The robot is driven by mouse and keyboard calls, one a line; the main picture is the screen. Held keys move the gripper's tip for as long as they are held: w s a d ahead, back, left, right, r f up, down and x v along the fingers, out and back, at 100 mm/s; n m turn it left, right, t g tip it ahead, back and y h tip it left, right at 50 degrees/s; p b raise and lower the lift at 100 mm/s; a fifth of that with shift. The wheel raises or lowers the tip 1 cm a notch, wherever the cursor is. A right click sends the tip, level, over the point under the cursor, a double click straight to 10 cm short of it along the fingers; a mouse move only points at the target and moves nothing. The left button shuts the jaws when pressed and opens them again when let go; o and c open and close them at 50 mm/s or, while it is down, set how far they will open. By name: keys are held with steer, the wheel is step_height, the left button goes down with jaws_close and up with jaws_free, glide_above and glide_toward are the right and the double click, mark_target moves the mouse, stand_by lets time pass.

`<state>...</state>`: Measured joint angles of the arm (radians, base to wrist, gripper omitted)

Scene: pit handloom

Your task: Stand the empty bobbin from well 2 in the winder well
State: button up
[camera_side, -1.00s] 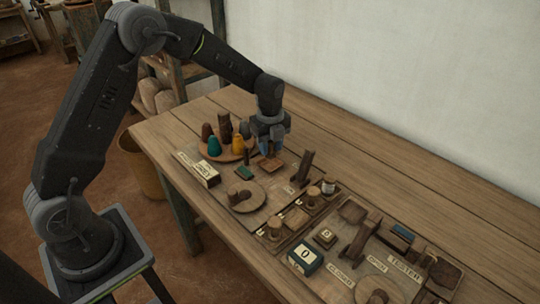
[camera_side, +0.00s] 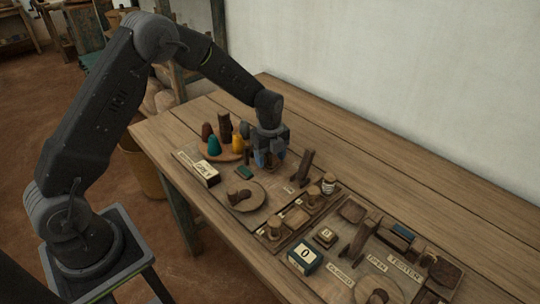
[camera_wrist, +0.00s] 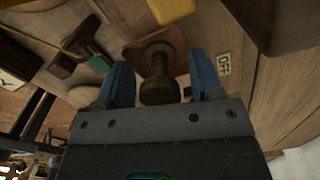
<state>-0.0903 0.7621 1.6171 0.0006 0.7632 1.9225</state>
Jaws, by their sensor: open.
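In the wrist view a brown wooden bobbin (camera_wrist: 157,84) with no thread visible stands on the square wooden winder well (camera_wrist: 180,60), between the jaws. My gripper (camera_wrist: 160,78) is open, with one blue finger on each side of the bobbin; I cannot tell whether either touches it. In the side view my gripper (camera_side: 269,160) is down low over the winder, hiding the bobbin and most of the well. In the well row, the second square well (camera_side: 295,216) looks empty. Other bobbins stand in the row, at the near end (camera_side: 274,229) and farther along (camera_side: 312,196).
Coloured cones, including a yellow one (camera_side: 238,144), stand close left of my gripper. A dark upright post (camera_side: 302,165) stands close on its right. A round wooden disc (camera_side: 246,197) and a counter box (camera_side: 305,257) lie nearer. The table's wall side is clear.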

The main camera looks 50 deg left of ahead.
step_height(320, 180, up, 12)
steer(key=shift+r, duration=0.25)
stand_by(0.4)
steer(key=s+d+r+n+t, duration=0.2)
steer(key=s+r+n, duration=0.3)
steer(key=s+r, duration=0.25)
steer(key=s+d+r+n+t, duration=0.1)
steer(key=s+r+n, duration=0.1)
steer(key=s+n, duration=0.6)
steer(key=s+d+r+n+t, duration=0.1)
steer(key=s+r+n+t, duration=0.1)
steer(key=s+n, duration=0.6)
steer(key=s, duration=0.4)
steer(key=shift+s+d+r+t, duration=0.2)
steer(key=shift+s+t, duration=0.1)
steer(key=shift+s, duration=0.05)
